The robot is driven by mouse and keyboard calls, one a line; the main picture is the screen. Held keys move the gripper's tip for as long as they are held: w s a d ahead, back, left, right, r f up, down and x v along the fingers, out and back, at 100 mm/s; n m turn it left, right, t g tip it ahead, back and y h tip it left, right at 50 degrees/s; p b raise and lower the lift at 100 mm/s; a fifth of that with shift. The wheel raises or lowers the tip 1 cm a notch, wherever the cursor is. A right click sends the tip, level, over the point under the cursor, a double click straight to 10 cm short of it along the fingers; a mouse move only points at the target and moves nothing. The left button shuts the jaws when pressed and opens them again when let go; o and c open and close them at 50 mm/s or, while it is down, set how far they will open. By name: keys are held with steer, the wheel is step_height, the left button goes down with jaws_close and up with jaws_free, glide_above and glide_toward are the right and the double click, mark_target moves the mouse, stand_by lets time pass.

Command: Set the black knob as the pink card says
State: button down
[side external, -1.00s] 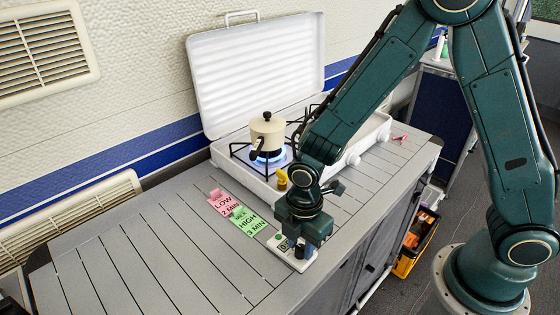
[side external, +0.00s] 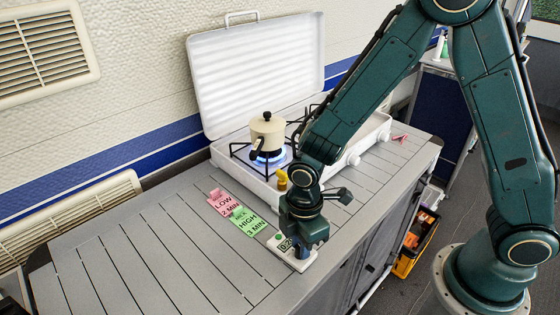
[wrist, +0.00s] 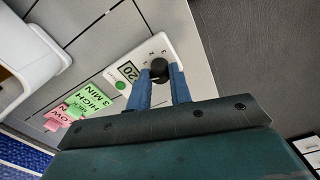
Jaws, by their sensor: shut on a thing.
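The black knob (wrist: 159,68) sits on a white timer box (side external: 300,264) near the table's front edge. My gripper (wrist: 160,80) is shut on the knob, with its blue fingers on either side of it. The box's small display (wrist: 129,71) seems to read 20 or 2:0 something in the wrist view; it is partly hidden in the side view. A green button (wrist: 120,85) is beside the display. The pink card (side external: 222,203) reads LOW 2 MIN and lies on the table left of the box. A green card (side external: 248,222) reading HIGH 3 MIN lies next to it.
A white stove (side external: 223,156) with an open lid (side external: 260,70) stands behind. The slatted table (side external: 150,255) is clear at left.

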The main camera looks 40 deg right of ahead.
steer(key=m, duration=1.4)
stand_by(0.4)
steer(key=c, duration=1.3)
jaws_free()
steer(key=shift+o, duration=0.2)
step_height(320, 180, up, 14)
steer(key=shift+f, duration=0.1)
